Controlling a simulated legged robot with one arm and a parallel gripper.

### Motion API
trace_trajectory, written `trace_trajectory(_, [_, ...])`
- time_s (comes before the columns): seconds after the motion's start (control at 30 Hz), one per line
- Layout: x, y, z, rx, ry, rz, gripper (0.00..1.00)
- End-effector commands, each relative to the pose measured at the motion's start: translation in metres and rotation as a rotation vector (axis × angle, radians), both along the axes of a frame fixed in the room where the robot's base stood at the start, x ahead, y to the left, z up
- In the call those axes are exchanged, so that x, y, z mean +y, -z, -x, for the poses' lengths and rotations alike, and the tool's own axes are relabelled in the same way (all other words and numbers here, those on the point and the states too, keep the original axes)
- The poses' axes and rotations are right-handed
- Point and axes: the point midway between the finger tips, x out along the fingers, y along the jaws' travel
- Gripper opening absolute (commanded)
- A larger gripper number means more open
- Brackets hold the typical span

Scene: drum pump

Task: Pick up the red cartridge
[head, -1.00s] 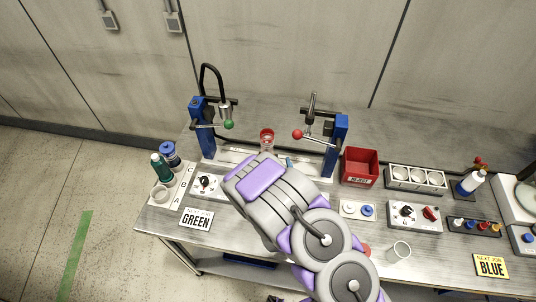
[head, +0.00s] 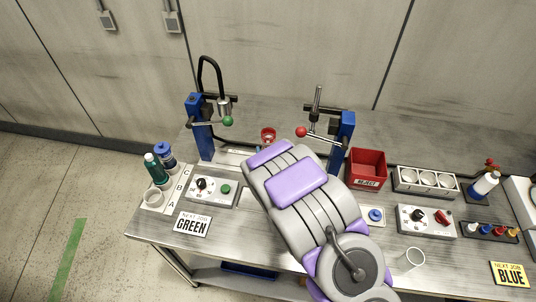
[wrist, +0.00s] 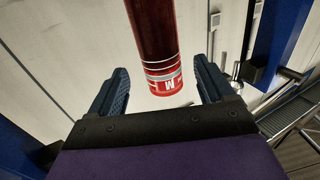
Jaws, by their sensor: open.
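The red cartridge (wrist: 157,45) shows in the wrist view as a dark red cylinder with a red and white band marked "M" at its near end. It lies between the two fingers of my gripper (wrist: 160,88), with a visible gap on both sides. The fingers are open and no contact shows. In the head view, a red-rimmed round piece (head: 268,134) stands between the two blue posts; I cannot tell for certain that it is the cartridge. My arm hides my gripper in the head view.
Blue clamp posts (head: 199,130) (head: 342,140) flank the spot, with green and red knobbed levers. A red reject bin (head: 366,165) stands to the right. Switch boxes (head: 211,190) and a "GREEN" sign (head: 193,224) line the front. Bottles (head: 154,168) stand at the left end.

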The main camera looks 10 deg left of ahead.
Motion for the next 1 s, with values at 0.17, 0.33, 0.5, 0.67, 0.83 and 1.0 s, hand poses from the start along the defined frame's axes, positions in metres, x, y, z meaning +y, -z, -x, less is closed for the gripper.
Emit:
trace_trajectory(0.17, [0.003,0.0,-0.006,-0.001,-0.001,-0.002,0.81])
trace_trajectory(0.33, [0.011,0.001,-0.023,-0.002,0.0,-0.002,0.81])
trace_trajectory(0.5, [0.021,0.0,-0.041,-0.004,0.001,-0.002,0.81])
trace_trajectory(0.67, [0.024,0.0,-0.046,-0.001,0.001,0.0,0.81])
trace_trajectory(0.83, [0.024,0.0,-0.046,-0.001,0.001,0.0,0.79])
trace_trajectory(1.0, [0.024,0.0,-0.046,-0.001,0.001,0.0,0.63])
